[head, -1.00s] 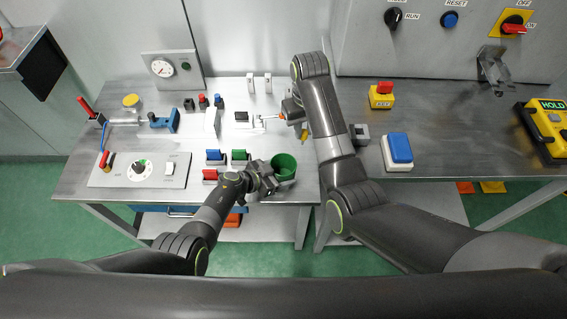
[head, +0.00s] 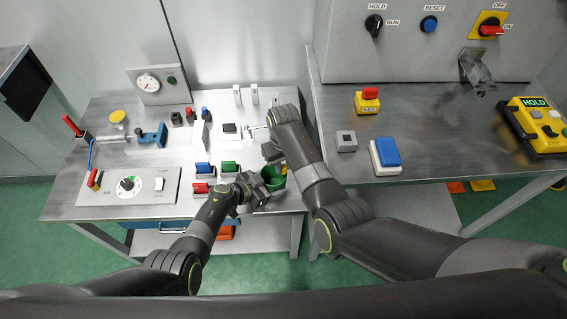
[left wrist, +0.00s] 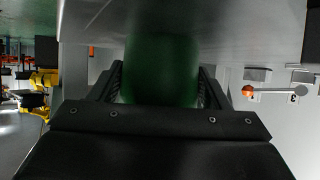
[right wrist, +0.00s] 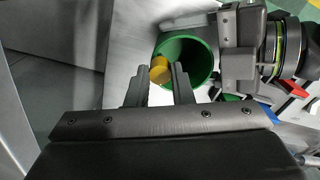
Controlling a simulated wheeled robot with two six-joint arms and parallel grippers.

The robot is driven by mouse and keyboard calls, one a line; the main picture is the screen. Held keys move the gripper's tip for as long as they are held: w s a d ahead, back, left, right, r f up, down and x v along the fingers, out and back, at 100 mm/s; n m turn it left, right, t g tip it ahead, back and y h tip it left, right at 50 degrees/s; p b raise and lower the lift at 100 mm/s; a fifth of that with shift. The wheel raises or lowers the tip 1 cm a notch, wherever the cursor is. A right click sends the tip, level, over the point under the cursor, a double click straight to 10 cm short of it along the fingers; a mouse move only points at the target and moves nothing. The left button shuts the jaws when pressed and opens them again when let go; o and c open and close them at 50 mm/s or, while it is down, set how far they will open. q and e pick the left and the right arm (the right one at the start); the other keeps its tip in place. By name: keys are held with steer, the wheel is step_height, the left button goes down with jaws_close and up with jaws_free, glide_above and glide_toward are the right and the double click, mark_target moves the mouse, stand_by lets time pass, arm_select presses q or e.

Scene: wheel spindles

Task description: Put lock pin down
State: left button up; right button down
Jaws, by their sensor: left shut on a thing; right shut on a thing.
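My right gripper (head: 273,156) is shut on a small yellow piece (right wrist: 160,74), likely the lock pin. In the right wrist view the yellow piece appears across the near side of the opening of a green cup (right wrist: 201,58). I cannot tell whether it is above the rim or inside. My left gripper (head: 257,191) is shut on the green cup (head: 274,182) near the front right corner of the left table. The cup also fills the space between the fingers in the left wrist view (left wrist: 162,70).
Red, blue and green blocks (head: 204,169) stand left of the cup. A control panel (head: 129,187) lies at the table's front left. A lever with an orange tip (left wrist: 247,91) shows in the left wrist view. A blue-topped box (head: 386,153) and a grey block (head: 346,141) are on the right table.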

mark_target(283, 167)
steer(key=shift+f, duration=0.3)
steer(key=shift+f, duration=0.3)
steer(key=c, duration=1.3)
jaws_free()
step_height(283, 167, up, 13)
steer(key=shift+r, duration=0.15)
arm_select(q)
steer(key=o, duration=0.9)
steer(key=shift+c, duration=0.2)
